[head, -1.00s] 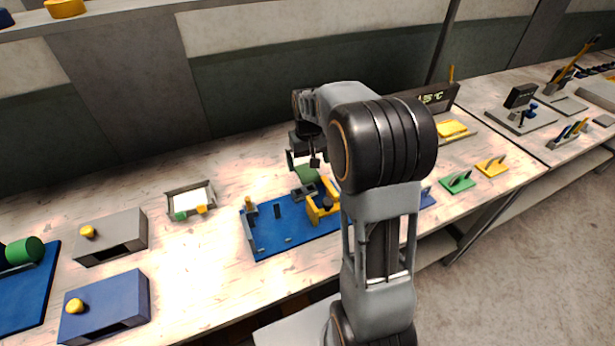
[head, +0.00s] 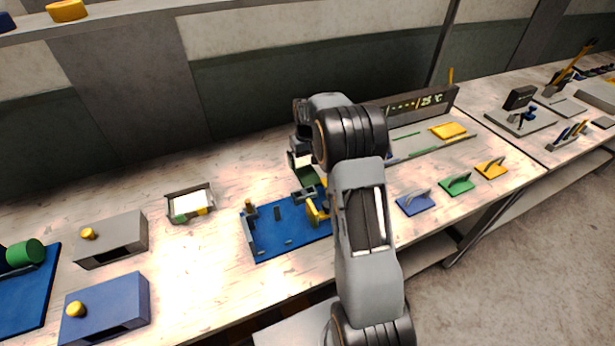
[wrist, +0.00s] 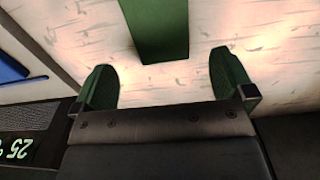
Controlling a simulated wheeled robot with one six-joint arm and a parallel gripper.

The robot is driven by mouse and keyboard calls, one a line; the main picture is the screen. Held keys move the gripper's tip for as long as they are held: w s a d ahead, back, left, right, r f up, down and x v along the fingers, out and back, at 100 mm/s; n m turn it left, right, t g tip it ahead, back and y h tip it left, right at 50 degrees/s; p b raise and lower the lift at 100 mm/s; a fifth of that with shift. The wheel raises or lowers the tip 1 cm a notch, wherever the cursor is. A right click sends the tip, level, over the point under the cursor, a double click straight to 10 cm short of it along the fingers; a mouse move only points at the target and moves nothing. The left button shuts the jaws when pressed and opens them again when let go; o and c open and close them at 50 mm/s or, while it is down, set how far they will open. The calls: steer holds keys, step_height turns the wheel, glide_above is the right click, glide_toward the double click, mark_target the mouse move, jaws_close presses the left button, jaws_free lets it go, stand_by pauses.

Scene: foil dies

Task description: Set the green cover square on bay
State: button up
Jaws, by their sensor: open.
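My gripper (head: 304,165) is over the back edge of the blue base board, fingers down. In the wrist view its green-padded fingers (wrist: 163,66) are apart with nothing between their tips. A dark green block (head: 305,178) is just below the gripper; in the wrist view the green block (wrist: 158,28) lies beyond the fingertips, roughly centred between them. I take it for the green cover, but its outline is partly hidden. A green plate with an upright handle (head: 458,183) lies at the right front. I cannot tell which place is the bay.
The blue base board (head: 270,241) carries grey fittings and a yellow clamp (head: 313,210), partly behind my arm. A long tray with a display (head: 430,99) holds a yellow block (head: 448,130). Blue (head: 415,204) and yellow (head: 490,168) handled plates lie nearby.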

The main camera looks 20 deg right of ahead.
mark_target(307, 174)
steer(key=shift+f+p, duration=0.7)
steer(key=shift+f, duration=2.25)
steer(key=shift+c, duration=0.3)
steer(key=c, duration=0.9)
steer(key=shift+c, duration=0.3)
steer(key=shift+r, duration=0.15)
